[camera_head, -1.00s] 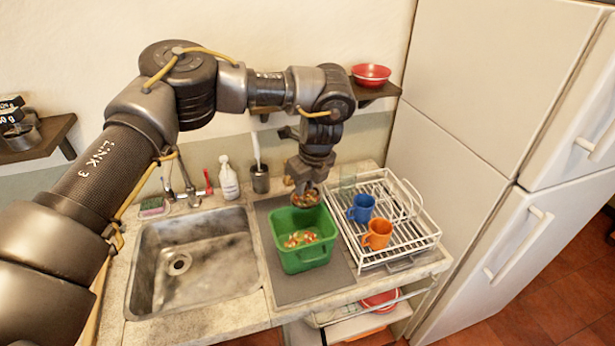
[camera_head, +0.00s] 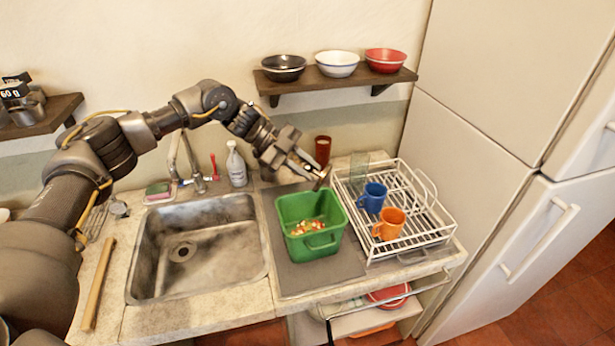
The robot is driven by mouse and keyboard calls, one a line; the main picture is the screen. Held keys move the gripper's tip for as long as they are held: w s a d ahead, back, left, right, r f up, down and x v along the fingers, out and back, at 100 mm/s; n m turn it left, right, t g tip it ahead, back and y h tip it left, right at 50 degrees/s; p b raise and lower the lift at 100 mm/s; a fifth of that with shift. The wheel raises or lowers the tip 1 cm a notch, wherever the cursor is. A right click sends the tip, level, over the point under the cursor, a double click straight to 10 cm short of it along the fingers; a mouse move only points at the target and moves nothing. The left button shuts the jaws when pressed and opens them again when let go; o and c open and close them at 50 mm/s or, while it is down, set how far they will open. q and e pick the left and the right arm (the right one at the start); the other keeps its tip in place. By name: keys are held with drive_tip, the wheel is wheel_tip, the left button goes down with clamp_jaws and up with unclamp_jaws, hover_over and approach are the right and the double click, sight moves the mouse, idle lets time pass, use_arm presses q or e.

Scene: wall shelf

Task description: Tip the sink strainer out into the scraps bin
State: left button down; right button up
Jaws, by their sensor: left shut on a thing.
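The green scraps bin (camera_head: 322,252) stands on the grey mat beside the sink, with red, white and orange scraps (camera_head: 308,227) on its floor. My left gripper (camera_head: 311,169) is above the bin's back edge, reaching in from the left. It is shut on the sink strainer (camera_head: 323,178), which is turned on its side, nearly edge-on to me. I cannot see into the strainer, so I cannot tell whether anything is in it. My right gripper is out of view.
The sink (camera_head: 195,250) is left of the bin. A white dish rack (camera_head: 440,232) with a blue mug (camera_head: 372,197) and an orange mug (camera_head: 388,224) stands right. A dark red cup (camera_head: 322,150) stands behind. A wall shelf (camera_head: 335,84) holds bowls above.

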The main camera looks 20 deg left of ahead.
use_arm(q)
drive_tip(key=h+b, duration=0.1)
drive_tip(key=f+h+b, duration=0.1)
drive_tip(key=h+b, duration=0.2)
drive_tip(key=h, duration=0.1)
drive_tip(key=shift+a+f+n+b, duration=0.3)
drive_tip(key=shift+f+b, duration=0.05)
drive_tip(key=shift+b, duration=0.05)
drive_tip(key=shift+h+b, duration=0.55)
drive_tip(key=shift+h, duration=0.35)
drive_tip(key=shift+r+h, duration=0.15)
drive_tip(key=shift+h, duration=0.35)
drive_tip(key=shift+d, duration=0.1)
